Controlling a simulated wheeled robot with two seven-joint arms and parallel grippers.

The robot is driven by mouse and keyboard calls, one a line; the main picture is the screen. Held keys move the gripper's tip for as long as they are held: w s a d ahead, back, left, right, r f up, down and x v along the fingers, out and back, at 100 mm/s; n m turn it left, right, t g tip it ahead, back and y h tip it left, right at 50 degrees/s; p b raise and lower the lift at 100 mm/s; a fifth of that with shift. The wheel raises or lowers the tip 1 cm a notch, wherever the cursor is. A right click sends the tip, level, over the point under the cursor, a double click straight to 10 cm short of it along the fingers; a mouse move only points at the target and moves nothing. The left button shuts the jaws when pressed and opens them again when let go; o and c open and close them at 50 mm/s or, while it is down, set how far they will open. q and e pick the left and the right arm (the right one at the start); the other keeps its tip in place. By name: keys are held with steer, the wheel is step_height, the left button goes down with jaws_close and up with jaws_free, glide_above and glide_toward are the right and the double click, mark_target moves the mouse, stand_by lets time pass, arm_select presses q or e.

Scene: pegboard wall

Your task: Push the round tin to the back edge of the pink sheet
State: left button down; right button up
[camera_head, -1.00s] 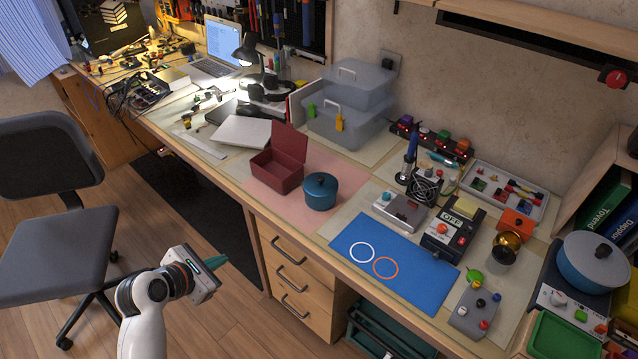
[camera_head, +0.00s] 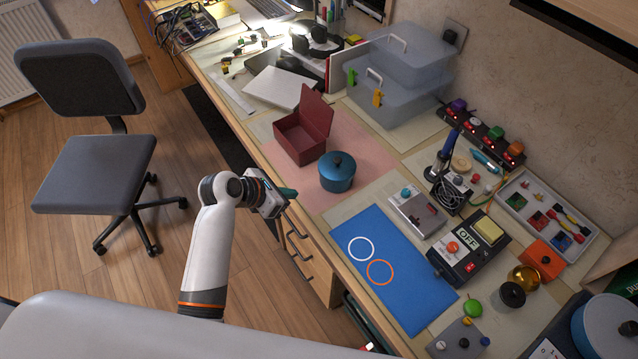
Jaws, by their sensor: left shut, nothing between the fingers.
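The round tin (camera_head: 337,173) is blue with a dark knob on its lid. It stands upright on the pink sheet (camera_head: 365,158), near the sheet's front right part. An open dark red box (camera_head: 300,140) stands on the same sheet, just left of the tin. My left gripper (camera_head: 288,193) is shut and empty, in front of the bench's front edge. It is apart from the tin, to its left and nearer to me. My right gripper is not in view.
A blue mat (camera_head: 395,270) with a white and an orange ring lies right of the sheet. Clear lidded bins (camera_head: 395,95) stand behind the sheet. A soldering iron stand (camera_head: 447,180) and an OFF switch box (camera_head: 468,250) are to the right. A chair (camera_head: 95,175) stands on the floor at left.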

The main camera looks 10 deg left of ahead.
mark_target(327, 187)
arm_select(q)
steer(key=x, duration=0.6)
steer(key=shift+w+d, duration=1.55)
steer(key=shift+w, duration=0.15)
